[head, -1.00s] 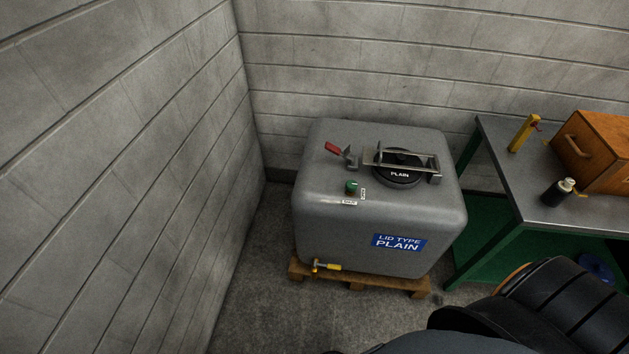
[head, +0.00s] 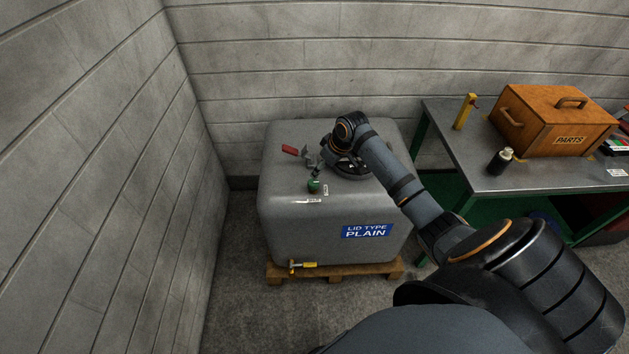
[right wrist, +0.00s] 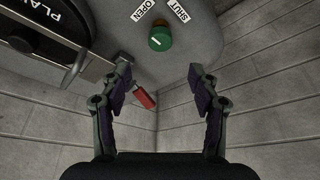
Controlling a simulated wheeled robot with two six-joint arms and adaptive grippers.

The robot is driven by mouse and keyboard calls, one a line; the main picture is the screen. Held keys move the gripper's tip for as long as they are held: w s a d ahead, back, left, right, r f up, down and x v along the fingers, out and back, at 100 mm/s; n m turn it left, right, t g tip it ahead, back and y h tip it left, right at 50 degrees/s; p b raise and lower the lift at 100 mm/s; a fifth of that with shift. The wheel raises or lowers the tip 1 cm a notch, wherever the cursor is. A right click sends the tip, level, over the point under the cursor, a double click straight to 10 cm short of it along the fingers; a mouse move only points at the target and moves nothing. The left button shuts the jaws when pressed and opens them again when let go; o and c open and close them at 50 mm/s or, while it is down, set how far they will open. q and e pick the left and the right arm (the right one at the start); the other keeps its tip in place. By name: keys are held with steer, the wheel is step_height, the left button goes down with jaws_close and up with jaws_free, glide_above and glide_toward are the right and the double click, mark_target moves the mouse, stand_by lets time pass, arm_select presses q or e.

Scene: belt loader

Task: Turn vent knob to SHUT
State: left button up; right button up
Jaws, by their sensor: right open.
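The green vent knob (head: 314,186) sits on top of the grey tank (head: 285,225), with two small white labels beside it. In the right wrist view the knob (right wrist: 160,38) is round, with a pale mark on its face, near labels OPEN (right wrist: 143,10) and SHUT (right wrist: 179,10). The mark appears to point towards OPEN. My right gripper (right wrist: 161,80) is open and empty, its fingers apart, with the knob beyond the fingertips and not touched. In the head view my right arm reaches over the tank lid; its fingers are hard to make out. My left gripper is not in view.
A red-handled lever (head: 291,150) stands left of the black lid (head: 350,168). The tank rests on a wooden pallet (head: 335,270). A metal bench (head: 450,135) with a wooden box (head: 553,122) and bottle (head: 500,160) stands right. Block walls close in left and behind.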

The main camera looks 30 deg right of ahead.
mark_target(314, 182)
steer(key=x, duration=1)
steer(key=shift+f+b, duration=0.3)
steer(key=shift+b, duration=0.05)
